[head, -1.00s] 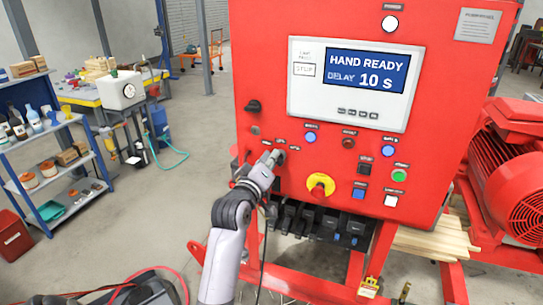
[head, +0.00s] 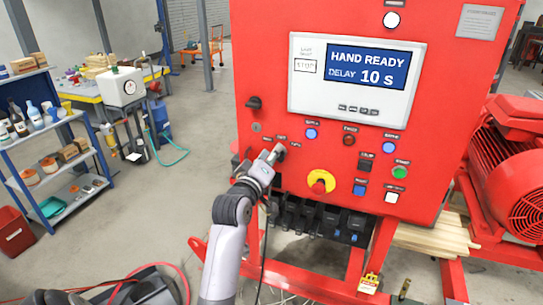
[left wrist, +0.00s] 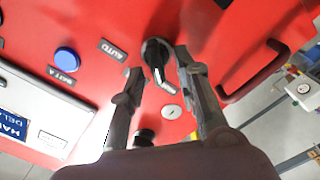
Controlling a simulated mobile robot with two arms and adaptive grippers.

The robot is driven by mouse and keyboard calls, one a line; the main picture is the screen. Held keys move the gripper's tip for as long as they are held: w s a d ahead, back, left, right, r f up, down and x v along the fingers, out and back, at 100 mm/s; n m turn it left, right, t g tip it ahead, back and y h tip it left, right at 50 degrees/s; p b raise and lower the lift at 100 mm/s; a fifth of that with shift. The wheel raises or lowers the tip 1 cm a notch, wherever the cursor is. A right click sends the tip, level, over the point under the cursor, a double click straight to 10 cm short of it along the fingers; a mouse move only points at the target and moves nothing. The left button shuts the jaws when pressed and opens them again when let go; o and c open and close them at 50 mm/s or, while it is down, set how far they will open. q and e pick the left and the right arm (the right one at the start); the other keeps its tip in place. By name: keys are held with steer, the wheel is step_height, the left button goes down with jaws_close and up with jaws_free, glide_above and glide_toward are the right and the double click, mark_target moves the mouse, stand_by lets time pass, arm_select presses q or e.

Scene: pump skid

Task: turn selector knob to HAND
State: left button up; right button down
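The black selector knob (left wrist: 153,50) has a pale pointer line and sits on the red panel. In the left wrist view its pointer is directed down toward a small label that I cannot read. An AUTO label (left wrist: 113,50) is to its left. My left gripper (left wrist: 158,61) is open, with one finger on each side of the knob and gaps showing between fingers and knob. In the head view my left gripper (head: 271,155) is at the panel and mostly hides the knob. The display (head: 367,70) reads HAND READY, DELAY 10 s.
A red-and-yellow knob (head: 321,182) and several push buttons are to the right on the panel. A black switch (head: 254,103) is above left. In the wrist view a red handle (left wrist: 258,75) sticks out beside the right finger. Open floor is left of the panel.

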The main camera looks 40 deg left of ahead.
arm_select(q)
steer(key=v, duration=1.2)
stand_by(0.3)
